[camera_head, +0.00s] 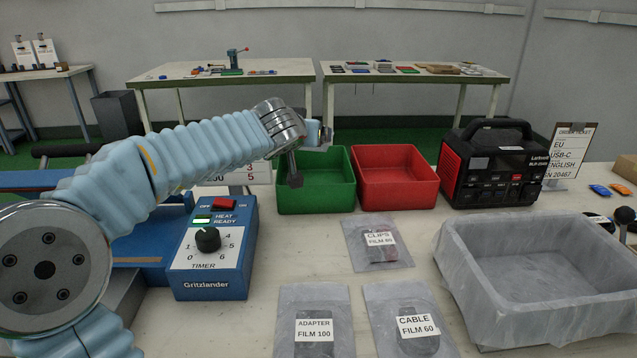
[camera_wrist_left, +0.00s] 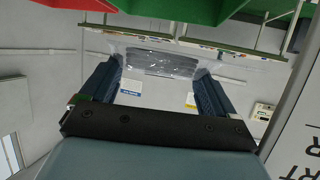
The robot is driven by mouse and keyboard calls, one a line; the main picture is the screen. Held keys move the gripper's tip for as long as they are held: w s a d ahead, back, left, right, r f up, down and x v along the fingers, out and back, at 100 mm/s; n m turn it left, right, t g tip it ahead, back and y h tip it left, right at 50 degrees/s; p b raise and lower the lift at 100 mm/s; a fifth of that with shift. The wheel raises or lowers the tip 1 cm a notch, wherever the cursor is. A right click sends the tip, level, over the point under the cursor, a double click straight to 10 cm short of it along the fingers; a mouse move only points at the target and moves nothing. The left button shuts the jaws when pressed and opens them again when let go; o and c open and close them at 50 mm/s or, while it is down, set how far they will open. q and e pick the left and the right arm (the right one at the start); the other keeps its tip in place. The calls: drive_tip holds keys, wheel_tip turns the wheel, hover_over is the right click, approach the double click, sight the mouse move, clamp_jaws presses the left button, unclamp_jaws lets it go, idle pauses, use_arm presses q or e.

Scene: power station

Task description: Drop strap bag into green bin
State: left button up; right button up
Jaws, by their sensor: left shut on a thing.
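The green bin (camera_head: 315,198) stands open on the bench, left of the red bin (camera_head: 398,190). My left arm reaches in from the left, and its gripper (camera_head: 312,142) is above the back left part of the green bin. In the left wrist view the gripper (camera_wrist_left: 162,72) is shut on a clear bag with dark, strap-like contents (camera_wrist_left: 160,62). The bag lies across between the fingertips. The green bin (camera_wrist_left: 188,8) shows along the top of that view. In the head view the bag is mostly hidden by the wrist. My right gripper is not in view.
A blue heat sealer (camera_head: 215,250) stands left of the bins. Bags labelled clips (camera_head: 380,243), adapter (camera_head: 314,325) and cable (camera_head: 412,322) lie in front. A grey lined tray (camera_head: 540,260) is at right; a black-and-red power station (camera_head: 492,165) stands behind it.

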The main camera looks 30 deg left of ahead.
use_arm(q)
drive_tip(key=shift+f, duration=0.35)
drive_tip(key=o, duration=1.2)
wheel_tip(320, 180, up, 3)
drive_tip(key=shift+r, duration=0.15)
drive_tip(key=s+d+r, duration=0.7)
drive_tip(key=s+r, duration=0.2)
drive_tip(key=s, duration=0.3)
drive_tip(key=shift+d+r, duration=0.25)
drive_tip(key=shift+r, duration=0.15)
